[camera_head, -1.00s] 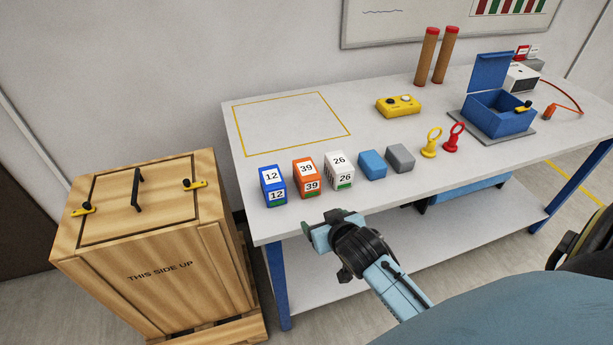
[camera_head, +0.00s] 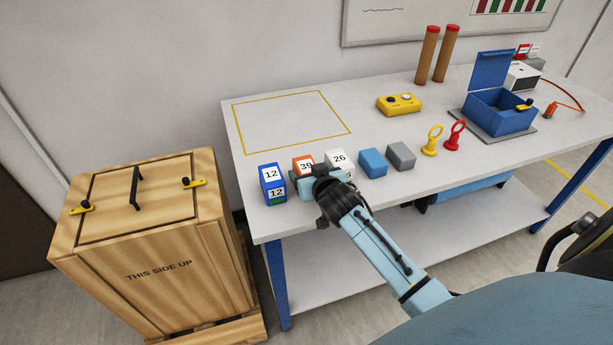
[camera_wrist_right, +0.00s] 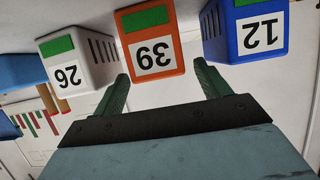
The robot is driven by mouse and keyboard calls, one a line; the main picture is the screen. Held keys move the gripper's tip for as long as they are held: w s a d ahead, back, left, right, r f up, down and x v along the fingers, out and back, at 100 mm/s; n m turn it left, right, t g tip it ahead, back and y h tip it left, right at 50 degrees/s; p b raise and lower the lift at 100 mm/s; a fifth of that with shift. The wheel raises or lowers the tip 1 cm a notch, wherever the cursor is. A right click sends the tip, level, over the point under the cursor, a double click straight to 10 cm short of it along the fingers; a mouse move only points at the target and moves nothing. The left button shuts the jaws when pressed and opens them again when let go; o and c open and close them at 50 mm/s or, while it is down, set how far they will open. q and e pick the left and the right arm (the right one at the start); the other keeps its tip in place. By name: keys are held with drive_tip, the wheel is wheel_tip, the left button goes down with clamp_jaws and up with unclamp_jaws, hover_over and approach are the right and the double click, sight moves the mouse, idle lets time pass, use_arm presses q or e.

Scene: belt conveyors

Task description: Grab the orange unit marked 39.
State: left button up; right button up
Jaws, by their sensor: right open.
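The orange unit marked 39 (camera_head: 303,163) stands on the white table between a blue unit marked 12 (camera_head: 271,179) and a white unit marked 26 (camera_head: 338,159). My right gripper (camera_head: 304,184) is at its near side and hides its lower part in the head view. In the right wrist view the orange unit (camera_wrist_right: 150,45) appears upside down, ahead of and between the two open green fingers of the right gripper (camera_wrist_right: 160,90). The fingertips reach close to its near face; whether they touch it I cannot tell. My left gripper is out of view.
The white unit (camera_wrist_right: 78,62) and blue unit (camera_wrist_right: 245,32) flank the fingers closely. A plain blue block (camera_head: 373,163) and grey block (camera_head: 401,156) stand to the right. The yellow-outlined area (camera_head: 290,120) behind is empty. A wooden crate (camera_head: 150,270) stands left of the table.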

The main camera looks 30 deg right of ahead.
sight(308, 170)
drive_tip(key=shift+x, duration=1.85)
drive_tip(key=shift+c, duration=0.2)
drive_tip(key=c, duration=1.2)
